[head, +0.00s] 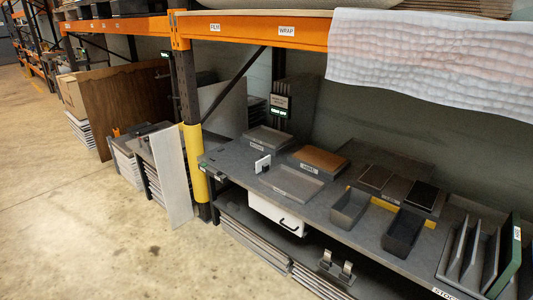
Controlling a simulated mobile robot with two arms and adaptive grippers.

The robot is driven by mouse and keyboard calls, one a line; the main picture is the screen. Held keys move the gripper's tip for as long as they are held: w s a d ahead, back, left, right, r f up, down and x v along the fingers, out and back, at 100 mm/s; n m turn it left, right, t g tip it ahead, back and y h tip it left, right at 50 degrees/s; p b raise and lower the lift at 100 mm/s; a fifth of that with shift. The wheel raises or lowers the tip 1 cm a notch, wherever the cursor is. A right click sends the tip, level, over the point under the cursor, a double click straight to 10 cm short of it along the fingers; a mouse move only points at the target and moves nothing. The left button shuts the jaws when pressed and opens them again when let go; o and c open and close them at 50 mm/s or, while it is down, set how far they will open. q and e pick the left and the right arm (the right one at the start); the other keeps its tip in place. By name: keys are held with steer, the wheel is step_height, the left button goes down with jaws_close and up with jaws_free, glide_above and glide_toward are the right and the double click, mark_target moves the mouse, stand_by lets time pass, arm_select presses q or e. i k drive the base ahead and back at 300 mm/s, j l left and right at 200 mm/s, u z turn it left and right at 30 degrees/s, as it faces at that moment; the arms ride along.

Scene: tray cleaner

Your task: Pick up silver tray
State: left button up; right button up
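A shallow grey, silver-looking tray (291,184) lies flat near the front edge of the workbench in the head view. A second shallow grey tray (268,139) lies farther back on the left, with a small label on its front. A brown-topped tray (319,160) lies between and to the right of them, also labelled. I cannot tell from the view which grey tray is the silver one. Neither of my grippers is in view, and nothing is seen touching the trays.
The dark workbench (228,160) also carries two dark open bins (403,232), dark flat pads and an upright divider rack (470,255) at right. A white card (262,164) stands by the grey tray. A yellow-wrapped post (195,165) rises at the bench's left end. Open concrete floor (70,220) lies left.

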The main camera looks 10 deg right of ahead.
mark_target(295, 185)
steer(key=i+z, duration=0.25)
steer(key=i, duration=0.2)
steer(key=i+j+z, duration=0.2)
steer(key=i, duration=0.3)
steer(key=i+j+z, duration=0.25)
steer(key=i, duration=0.2)
